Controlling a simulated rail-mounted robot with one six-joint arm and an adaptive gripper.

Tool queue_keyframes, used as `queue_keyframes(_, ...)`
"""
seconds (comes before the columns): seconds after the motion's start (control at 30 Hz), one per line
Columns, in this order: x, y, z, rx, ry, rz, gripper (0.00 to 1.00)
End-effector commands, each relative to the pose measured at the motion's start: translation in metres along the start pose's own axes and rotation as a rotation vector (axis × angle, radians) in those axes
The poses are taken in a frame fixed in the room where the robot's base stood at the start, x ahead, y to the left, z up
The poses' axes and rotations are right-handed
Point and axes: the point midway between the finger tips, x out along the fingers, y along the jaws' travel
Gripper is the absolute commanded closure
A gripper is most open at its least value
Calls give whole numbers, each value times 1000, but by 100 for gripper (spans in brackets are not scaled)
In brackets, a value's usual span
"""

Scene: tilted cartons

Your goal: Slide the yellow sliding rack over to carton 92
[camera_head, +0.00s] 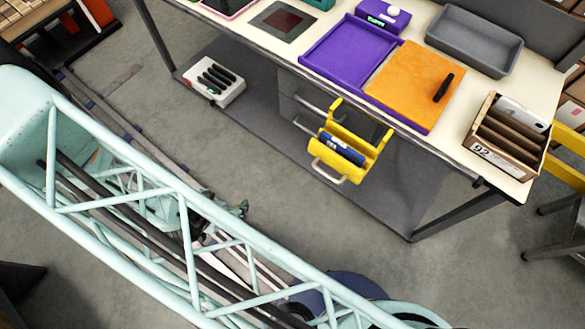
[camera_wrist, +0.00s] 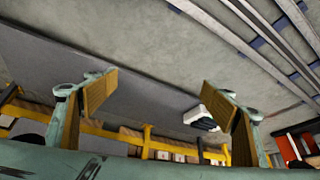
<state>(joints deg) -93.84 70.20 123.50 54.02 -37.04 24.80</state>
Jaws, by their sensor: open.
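The yellow sliding rack (camera_head: 378,142) hangs at the front of the workbench, below the top's edge, left of carton 92. It has a pale handle at its front and holds a blue object (camera_head: 342,148). Carton 92 (camera_head: 490,160) sits tilted at the right end of the bench top, with brown dividers and a white item inside. My gripper (camera_wrist: 165,97) is open and empty in the wrist view, its two wood-coloured pads far apart. In the head view it is mostly hidden behind my arm's truss, so its exact distance from the rack is unclear.
A purple tray (camera_head: 340,48), an orange board (camera_head: 410,85) and a grey bin (camera_head: 470,35) lie on the bench. A white slotted holder (camera_head: 212,85) sits on the lower shelf; it also shows in the wrist view (camera_wrist: 200,118). Floor before the rack is clear.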

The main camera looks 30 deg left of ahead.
Motion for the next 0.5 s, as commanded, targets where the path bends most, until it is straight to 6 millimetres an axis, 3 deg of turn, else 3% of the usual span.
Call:
queue_keyframes(0.27,-10,73,-8,103,214,117,24)
queue_keyframes(0.5,-40,140,-28,161,436,211,24)
